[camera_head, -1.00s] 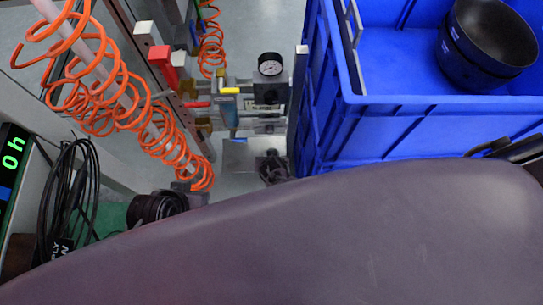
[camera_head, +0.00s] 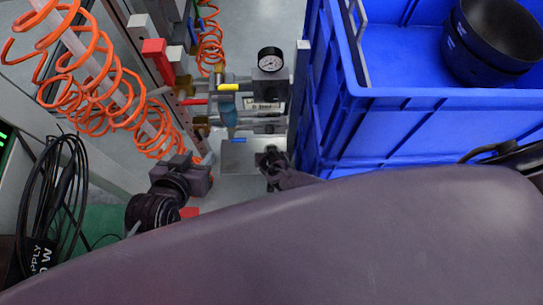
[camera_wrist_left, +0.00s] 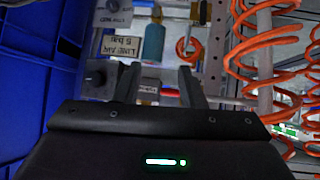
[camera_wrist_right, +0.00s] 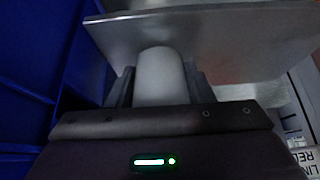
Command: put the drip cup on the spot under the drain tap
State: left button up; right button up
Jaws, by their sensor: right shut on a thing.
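The drip cup (camera_wrist_right: 160,76) is a pale grey-white cylinder between the fingers of my right gripper (camera_wrist_right: 157,90), which is shut on it. A flat metal plate (camera_wrist_right: 215,40) lies close beyond the cup; I cannot tell whether they touch. My right gripper (camera_head: 270,162) is at the plate's right side; the cup is hidden there. My left gripper (camera_head: 183,176) is left of the plate; in its wrist view (camera_wrist_left: 158,78) it is open and empty. The drain tap is not clearly visible.
Blue crates (camera_head: 420,130) stand close on the right, with black bowls (camera_head: 487,45) in the top one. Orange coiled hoses (camera_head: 120,90) hang on the left. A pressure gauge (camera_head: 270,60) stands above the plate. Black cables (camera_head: 50,200) hang at lower left.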

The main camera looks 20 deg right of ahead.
pick_arm(q)
jog(key=shift+w+r, duration=0.25)
pick_arm(e)
jog(key=shift+f, duration=0.1)
pick_arm(q)
jog(key=shift+w+d+r+t, duration=0.1)
jog(key=shift+w+r+t, duration=0.15)
jog(key=shift+t, duration=0.15)
pick_arm(e)
jog(key=shift+f, duration=0.1)
jog(key=o, duration=1)
jog(key=shift+c, duration=0.2)
jog(key=p+v, duration=0.2)
jog(key=v, duration=0.1)
jog(key=shift+w, duration=0.1)
jog(key=p+v, duration=0.2)
jog(key=v, duration=0.2)
jog(key=shift+p, duration=0.3)
pick_arm(q)
jog(key=s+a+f+g+y, duration=0.3)
jog(key=s+a+f+g, duration=0.2)
jog(key=s, duration=0.3)
jog(key=shift+a+f+n+g, duration=0.15)
jog(key=shift+a+n+g, duration=0.15)
jog(key=shift+a+g, duration=0.5)
pick_arm(e)
jog(key=shift+s+r, duration=0.2)
jog(key=shift+r, duration=0.2)
